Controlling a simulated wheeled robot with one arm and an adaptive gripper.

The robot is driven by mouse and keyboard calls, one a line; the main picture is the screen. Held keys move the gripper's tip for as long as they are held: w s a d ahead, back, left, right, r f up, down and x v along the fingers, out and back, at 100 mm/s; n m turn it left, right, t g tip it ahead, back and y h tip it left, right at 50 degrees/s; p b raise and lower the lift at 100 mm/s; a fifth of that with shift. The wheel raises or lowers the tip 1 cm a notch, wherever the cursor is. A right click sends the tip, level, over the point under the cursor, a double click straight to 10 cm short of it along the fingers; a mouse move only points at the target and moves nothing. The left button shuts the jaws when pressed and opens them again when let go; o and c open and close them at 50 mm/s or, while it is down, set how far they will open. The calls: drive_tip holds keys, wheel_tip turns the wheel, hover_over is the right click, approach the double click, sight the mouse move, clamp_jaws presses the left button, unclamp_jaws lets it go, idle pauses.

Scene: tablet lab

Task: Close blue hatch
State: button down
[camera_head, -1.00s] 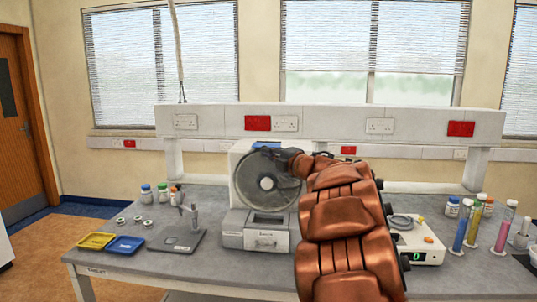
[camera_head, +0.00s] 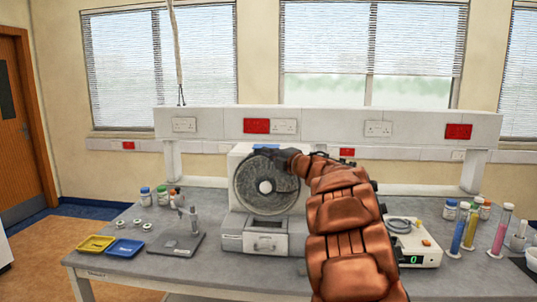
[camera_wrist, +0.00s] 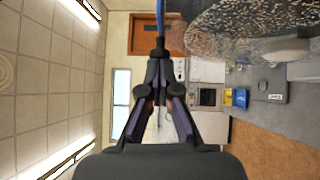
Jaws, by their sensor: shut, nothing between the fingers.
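A white machine (camera_head: 240,165) with a round dark drum face (camera_head: 250,200) and a pale hub stands on the bench in the head view. A small blue strip (camera_head: 266,146) shows along its top; I take this for the blue hatch, seen nearly edge-on. In the wrist view a blue edge (camera_wrist: 175,25) runs beside my fingertips, and the speckled round face (camera_wrist: 235,28) fills the upper right. My gripper (camera_wrist: 160,48) is shut and empty, its tips close to the blue edge; contact cannot be told. In the head view my gripper (camera_head: 282,155) is at the drum's upper right.
A grey drawer unit (camera_head: 264,243) is below the drum. A stand (camera_head: 178,242), yellow tray (camera_head: 95,244) and blue tray (camera_head: 125,247) lie to the left. A white device with a green display (camera_head: 412,250) and several coloured tubes (camera_head: 470,228) stand to the right.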

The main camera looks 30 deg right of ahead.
drive_tip(key=s+a+b, duration=0.1)
drive_tip(key=s+b, duration=0.3)
drive_tip(key=s, duration=0.9)
drive_tip(key=shift+a+f, duration=0.25)
drive_tip(key=shift+f, duration=0.15)
